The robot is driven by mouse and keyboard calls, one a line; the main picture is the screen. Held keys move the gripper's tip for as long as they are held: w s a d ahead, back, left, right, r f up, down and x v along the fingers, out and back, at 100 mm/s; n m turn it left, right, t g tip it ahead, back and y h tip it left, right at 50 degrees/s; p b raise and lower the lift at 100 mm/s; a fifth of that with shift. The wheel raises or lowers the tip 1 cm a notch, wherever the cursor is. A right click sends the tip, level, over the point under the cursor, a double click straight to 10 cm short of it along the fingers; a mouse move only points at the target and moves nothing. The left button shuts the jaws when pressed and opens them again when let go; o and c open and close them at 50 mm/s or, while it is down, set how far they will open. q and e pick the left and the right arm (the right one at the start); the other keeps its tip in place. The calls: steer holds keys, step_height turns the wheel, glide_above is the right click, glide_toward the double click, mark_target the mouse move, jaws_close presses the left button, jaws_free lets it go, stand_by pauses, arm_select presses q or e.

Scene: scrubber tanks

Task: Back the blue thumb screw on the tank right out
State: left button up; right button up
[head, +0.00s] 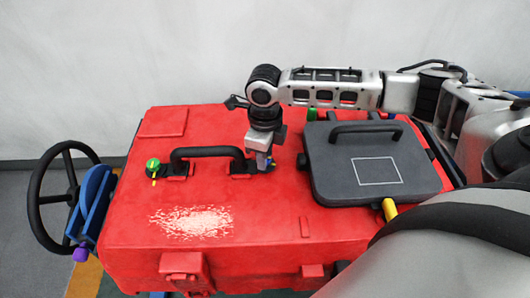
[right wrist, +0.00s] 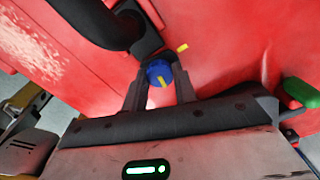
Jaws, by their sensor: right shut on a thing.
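The red tank (head: 270,215) fills the middle of the head view. The blue thumb screw (right wrist: 159,73) shows in the right wrist view, with a yellow stripe on its head, near the end of the black handle. My right gripper (right wrist: 160,84) is shut on the blue screw, one finger on each side of it. In the head view the right gripper (head: 263,161) points down at the right end of the black handle (head: 207,153) and hides most of the screw. A yellow mark (right wrist: 183,47) lies on the tank beside the screw. My left gripper is not in view.
A green knob (head: 153,165) sits at the handle's left end. A dark grey lid (head: 370,165) with its own handle lies right of my gripper, with a yellow part (head: 389,209) at its front edge. A black wheel (head: 62,195) stands at the far left.

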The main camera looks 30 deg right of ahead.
steer(key=shift+s+f, duration=0.2)
steer(key=shift+f, duration=0.05)
steer(key=o, duration=1)
steer(key=shift+w, duration=0.1)
steer(key=shift+w+r, duration=0.1)
steer(key=shift+r, duration=0.35)
step_height(320, 180, up, 15)
steer(key=shift+r+b, duration=0.1)
steer(key=shift+b, duration=0.2)
